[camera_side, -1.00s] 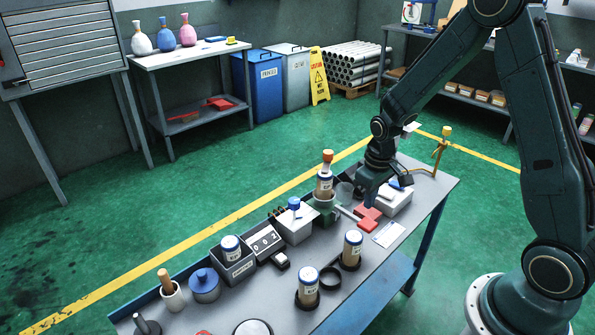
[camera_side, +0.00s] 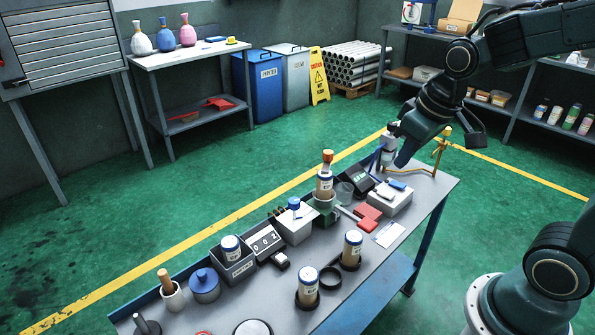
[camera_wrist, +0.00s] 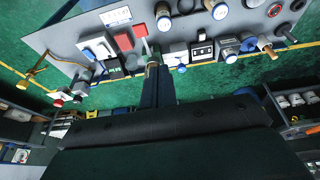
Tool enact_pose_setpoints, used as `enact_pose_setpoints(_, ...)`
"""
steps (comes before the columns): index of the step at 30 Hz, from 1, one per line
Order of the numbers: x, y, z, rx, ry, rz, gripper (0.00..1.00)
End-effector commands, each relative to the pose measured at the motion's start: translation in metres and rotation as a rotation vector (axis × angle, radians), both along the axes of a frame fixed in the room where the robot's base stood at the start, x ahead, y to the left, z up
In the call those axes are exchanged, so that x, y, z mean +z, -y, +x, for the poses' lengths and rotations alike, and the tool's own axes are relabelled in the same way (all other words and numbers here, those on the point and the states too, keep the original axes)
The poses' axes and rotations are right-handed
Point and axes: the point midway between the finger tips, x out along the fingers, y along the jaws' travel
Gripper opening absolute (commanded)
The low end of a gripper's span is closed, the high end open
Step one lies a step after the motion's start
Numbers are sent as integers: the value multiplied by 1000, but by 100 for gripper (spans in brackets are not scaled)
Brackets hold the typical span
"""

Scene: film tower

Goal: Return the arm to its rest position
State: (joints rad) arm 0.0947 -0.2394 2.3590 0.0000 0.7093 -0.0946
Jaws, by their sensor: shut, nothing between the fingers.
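My gripper (camera_side: 399,162) is shut and empty. In the side view it hangs over the far right end of the workbench (camera_side: 345,300), above a white box (camera_side: 388,202) with a blue item on top. It looks clear of the box, though the gap is hard to judge. In the wrist view the closed fingers (camera_wrist: 152,72) point toward the bench, and a dark part of my wrist fills the lower half.
Several labelled jars, one with an orange top (camera_side: 326,172), stand along the bench with a red block (camera_side: 367,216). A yellow stand (camera_side: 441,150) is close beside my gripper. A yellow caution sign (camera_side: 319,75) and bins stand behind. Green floor is open at left.

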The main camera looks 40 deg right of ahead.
Motion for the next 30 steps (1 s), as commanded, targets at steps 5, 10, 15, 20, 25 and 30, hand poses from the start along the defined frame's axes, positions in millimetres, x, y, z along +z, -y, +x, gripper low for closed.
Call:
enact_pose_setpoints(5,22,-10,-28,4,56,3,0)
enact_pose_setpoints(10,36,-17,-54,5,101,10,0)
enact_pose_setpoints(15,45,-23,-80,6,143,19,0)
enact_pose_setpoints(20,49,-26,-97,8,169,25,0)
enact_pose_setpoints(25,50,-27,-105,7,180,29,0)
enact_pose_setpoints(30,50,-27,-105,7,180,29,0)
